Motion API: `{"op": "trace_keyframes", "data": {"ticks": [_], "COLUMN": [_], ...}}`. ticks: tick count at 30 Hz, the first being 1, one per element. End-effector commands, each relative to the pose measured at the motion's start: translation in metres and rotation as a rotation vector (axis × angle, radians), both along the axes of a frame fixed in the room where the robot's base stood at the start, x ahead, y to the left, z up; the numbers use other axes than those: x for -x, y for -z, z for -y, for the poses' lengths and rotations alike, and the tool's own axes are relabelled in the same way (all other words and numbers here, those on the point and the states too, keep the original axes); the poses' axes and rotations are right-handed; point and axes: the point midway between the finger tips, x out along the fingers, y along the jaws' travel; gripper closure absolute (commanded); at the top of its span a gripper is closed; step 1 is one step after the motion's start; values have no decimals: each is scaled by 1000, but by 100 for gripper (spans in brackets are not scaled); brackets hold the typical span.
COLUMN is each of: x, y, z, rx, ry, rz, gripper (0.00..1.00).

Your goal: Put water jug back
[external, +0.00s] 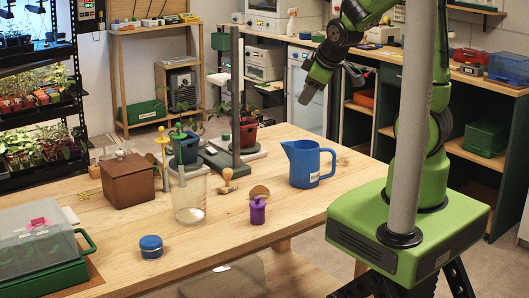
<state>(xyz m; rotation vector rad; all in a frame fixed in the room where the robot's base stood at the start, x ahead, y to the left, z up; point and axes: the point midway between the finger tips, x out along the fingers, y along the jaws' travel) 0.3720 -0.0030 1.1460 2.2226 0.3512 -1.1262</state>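The blue water jug (307,163) stands upright on the wooden table (345,185), near its right end. Its handle points right and a small pale label shows low on its side. My gripper (309,97) hangs at the end of the raised green arm, above and behind the jug in the picture, clearly apart from it. Its fingers are too small and dark to tell whether they are open or shut. No object shows in it.
A clear beaker (190,198), purple bottle (258,210), blue-lidded tin (151,247), wooden stamp (228,181), brown box (128,180) and potted plants (185,146) stand left of the jug. A green case (45,250) is at front left. The table's front right is bare.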

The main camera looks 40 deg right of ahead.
Motion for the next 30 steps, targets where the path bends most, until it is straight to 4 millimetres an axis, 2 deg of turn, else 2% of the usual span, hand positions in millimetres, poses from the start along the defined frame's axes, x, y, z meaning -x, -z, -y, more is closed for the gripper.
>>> {"op": "trace_keyframes", "data": {"ticks": [1,4,7,9,11,14,30], "x": [26,85,139,166,181,190,189], "y": [-24,-53,-68,-72,-72,-72,-72], "z": [2,2,1,-1,-1,-2,-2], "rx": [-99,-256,-346,-378,-392,-400,-400], "ry": [86,257,404,482,526,559,556], "rz": [-5,-55,-96,-113,-126,-136,-137], "gripper": [60,60,60,60,60,60,60]}}
